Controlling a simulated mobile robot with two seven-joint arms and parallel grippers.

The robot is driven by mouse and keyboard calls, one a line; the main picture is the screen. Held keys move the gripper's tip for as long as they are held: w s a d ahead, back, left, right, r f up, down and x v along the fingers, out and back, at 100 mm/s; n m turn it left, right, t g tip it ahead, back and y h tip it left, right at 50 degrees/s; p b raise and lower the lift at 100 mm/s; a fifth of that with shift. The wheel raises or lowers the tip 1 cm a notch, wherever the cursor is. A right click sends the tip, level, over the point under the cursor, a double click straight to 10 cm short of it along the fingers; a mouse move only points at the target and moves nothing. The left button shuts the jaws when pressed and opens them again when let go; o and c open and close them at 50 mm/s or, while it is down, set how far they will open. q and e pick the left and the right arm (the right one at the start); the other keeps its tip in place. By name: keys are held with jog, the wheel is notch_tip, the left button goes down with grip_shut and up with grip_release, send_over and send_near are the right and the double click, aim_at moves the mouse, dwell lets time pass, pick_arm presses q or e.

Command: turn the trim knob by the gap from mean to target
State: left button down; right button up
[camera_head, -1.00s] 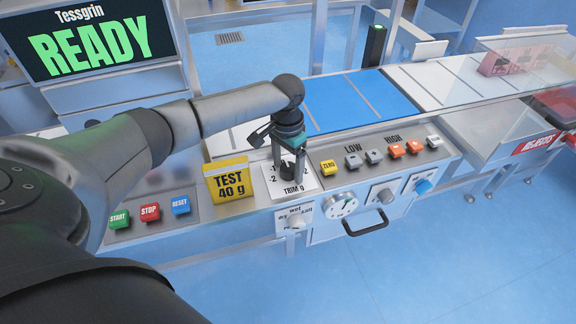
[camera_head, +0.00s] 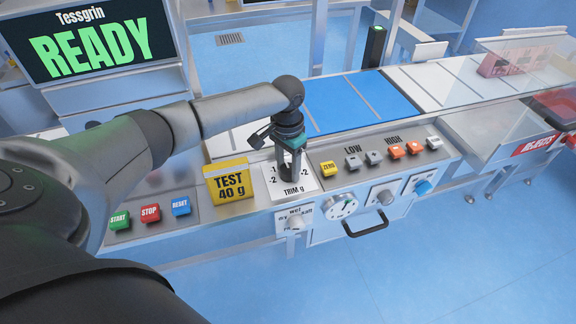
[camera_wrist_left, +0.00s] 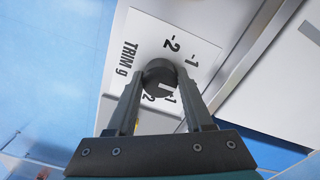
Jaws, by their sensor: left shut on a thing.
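The dark round trim knob (camera_wrist_left: 158,73) stands on a white dial plate marked "TRIM g" (camera_wrist_left: 135,40), with 1 and 2 scale marks, some with minus signs. My left gripper (camera_wrist_left: 161,92) is shut on the knob, one finger on each side. In the head view my left gripper (camera_head: 290,172) reaches down onto the plate (camera_head: 305,185), and the fingers hide most of the knob and part of the scale. The display (camera_head: 90,40) reads "Tessgrin READY". My right gripper is not in view.
A yellow "TEST 40 g" block (camera_head: 228,183) stands just left of the dial plate. START, STOP and RESET buttons (camera_head: 150,213) are further left. ZERO (camera_head: 328,168) and LOW/HIGH buttons lie to the right. A blue belt (camera_head: 360,100) runs behind.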

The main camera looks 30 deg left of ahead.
pick_arm(q)
jog(key=shift+r+n+p, duration=0.15)
jog(key=shift+n+p, duration=0.15)
jog(key=shift+p, duration=0.25)
jog(key=n+p, duration=0.1)
jog(key=p, duration=0.2)
jog(key=shift+d+r+n, duration=0.1)
jog(key=shift+n, duration=0.2)
jog(key=n+p, duration=0.3)
jog(key=p, duration=0.1)
jog(key=shift+p, duration=0.35)
jog(key=shift+n+p, duration=0.95)
jog(key=shift+n, duration=0.15)
jog(key=shift+n+p, duration=0.5)
jog(key=shift+n, duration=0.2)
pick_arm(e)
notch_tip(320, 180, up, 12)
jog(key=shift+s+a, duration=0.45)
pick_arm(q)
jog(key=shift+f, duration=0.2)
jog(key=shift+c, duration=1.4)
grip_release()
